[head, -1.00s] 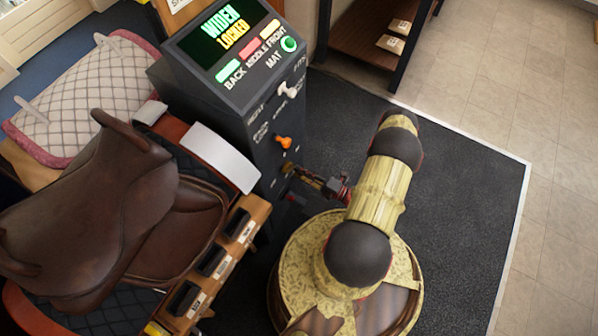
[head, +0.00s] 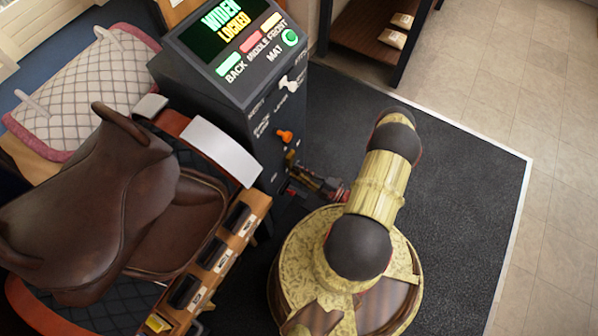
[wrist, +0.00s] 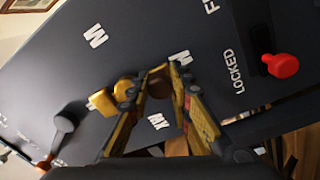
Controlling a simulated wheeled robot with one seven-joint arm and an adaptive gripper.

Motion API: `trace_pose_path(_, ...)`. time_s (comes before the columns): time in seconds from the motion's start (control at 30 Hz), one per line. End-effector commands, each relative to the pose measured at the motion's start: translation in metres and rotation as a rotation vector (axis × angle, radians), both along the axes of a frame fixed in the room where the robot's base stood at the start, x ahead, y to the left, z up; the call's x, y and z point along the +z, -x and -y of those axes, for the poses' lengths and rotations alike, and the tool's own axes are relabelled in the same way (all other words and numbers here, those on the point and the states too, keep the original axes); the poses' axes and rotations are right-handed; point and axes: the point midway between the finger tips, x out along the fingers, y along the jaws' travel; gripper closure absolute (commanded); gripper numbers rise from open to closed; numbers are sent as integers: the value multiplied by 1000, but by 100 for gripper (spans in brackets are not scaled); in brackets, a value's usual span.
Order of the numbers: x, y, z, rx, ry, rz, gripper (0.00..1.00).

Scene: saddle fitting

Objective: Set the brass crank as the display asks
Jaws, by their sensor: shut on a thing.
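The display (head: 228,25) on the dark cabinet reads WIDEN in green and LOCKED in yellow. Below the screen are a green BACK light, a red MIDDLE light, a yellow FRONT light and a green round MAT light. The brass crank (wrist: 125,86) is on the cabinet face in the wrist view, with part of it between my fingers. My gripper (wrist: 158,82) is shut on it; the fingers hide some of the crank. In the head view my gripper (head: 300,177) is low against the cabinet front and small. White letters, including W, stand around the crank.
A red knob (wrist: 280,66) sits in a slot beside the word LOCKED. A grey lever (wrist: 65,125) is on the other side of the crank. An orange knob (head: 284,136) and white lever (head: 288,85) are higher on the cabinet. A brown saddle (head: 90,215) stands left.

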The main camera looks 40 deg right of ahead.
Motion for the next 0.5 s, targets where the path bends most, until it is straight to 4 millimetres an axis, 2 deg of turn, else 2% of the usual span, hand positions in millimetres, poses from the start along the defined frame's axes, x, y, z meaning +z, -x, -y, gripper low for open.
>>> trace_pose_path(0.3, -2, 0, 1, -2, 1, -4, 100)
trace_pose_path(0.33, -2, 0, 0, -2, 1, -4, 78)
trace_pose_path(0.5, -1, 0, 0, -2, 1, -3, 68)
